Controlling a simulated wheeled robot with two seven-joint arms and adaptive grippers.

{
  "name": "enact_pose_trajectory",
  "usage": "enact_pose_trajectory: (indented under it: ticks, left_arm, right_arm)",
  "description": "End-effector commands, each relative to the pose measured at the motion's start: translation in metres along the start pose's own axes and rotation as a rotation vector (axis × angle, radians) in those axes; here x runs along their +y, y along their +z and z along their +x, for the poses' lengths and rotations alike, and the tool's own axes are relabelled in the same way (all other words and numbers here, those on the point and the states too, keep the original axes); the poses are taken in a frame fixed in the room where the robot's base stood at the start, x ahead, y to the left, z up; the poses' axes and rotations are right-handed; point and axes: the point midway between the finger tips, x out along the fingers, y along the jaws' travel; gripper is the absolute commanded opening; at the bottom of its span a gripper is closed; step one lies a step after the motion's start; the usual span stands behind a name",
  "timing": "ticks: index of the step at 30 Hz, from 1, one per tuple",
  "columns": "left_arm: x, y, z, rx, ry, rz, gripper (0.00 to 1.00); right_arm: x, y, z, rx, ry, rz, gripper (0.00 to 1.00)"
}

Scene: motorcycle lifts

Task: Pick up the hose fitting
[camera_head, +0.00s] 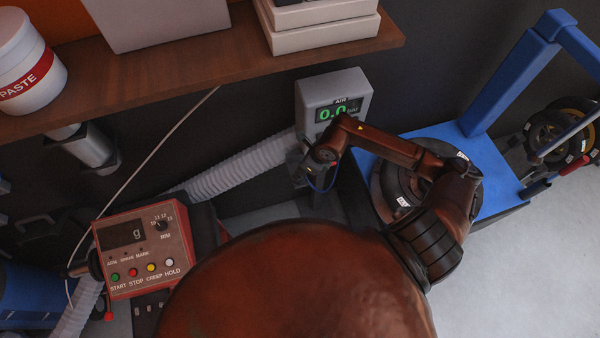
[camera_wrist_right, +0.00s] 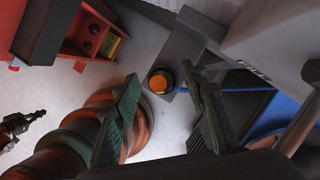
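In the head view my right gripper (camera_head: 305,164) is small and dark, just below the grey air gauge box (camera_head: 333,96), which reads 0.0. I cannot make out the fitting there. My left gripper is not clearly in view.
A wooden shelf (camera_head: 190,75) with boxes and a paste tub (camera_head: 27,62) overhangs the left. A red control box (camera_head: 143,250) stands lower left. A ribbed hose (camera_head: 235,165) runs behind. A blue lift frame (camera_head: 495,165) stands right. Pale floor is open at lower right.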

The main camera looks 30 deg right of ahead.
Motion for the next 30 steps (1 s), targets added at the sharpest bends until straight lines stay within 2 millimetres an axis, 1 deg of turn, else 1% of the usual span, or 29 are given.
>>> enact_pose_trajectory:
  ticks: [3,8,25,30]
  left_arm:
    - [-0.0006,-0.0051,-0.0005,0.007,0.0,0.001,0.0]
    - [-0.0007,-0.0069,-0.0002,0.009,-0.001,0.001,0.0]
    - [-0.0005,-0.0025,-0.0002,0.003,0.0,0.002,0.0]
    - [-0.0004,-0.002,-0.0002,0.002,0.0,0.002,0.0]
  right_arm:
    - [0.0,0.001,0.0043,-0.001,0.0,-0.001,0.4]
    - [0.0003,0.0012,0.0044,-0.001,0.0,-0.002,0.4]
    - [0.0007,0.0017,0.0041,-0.002,0.001,-0.002,0.01]
    - [0.0006,0.0019,0.004,-0.002,0.001,-0.002,0.0]
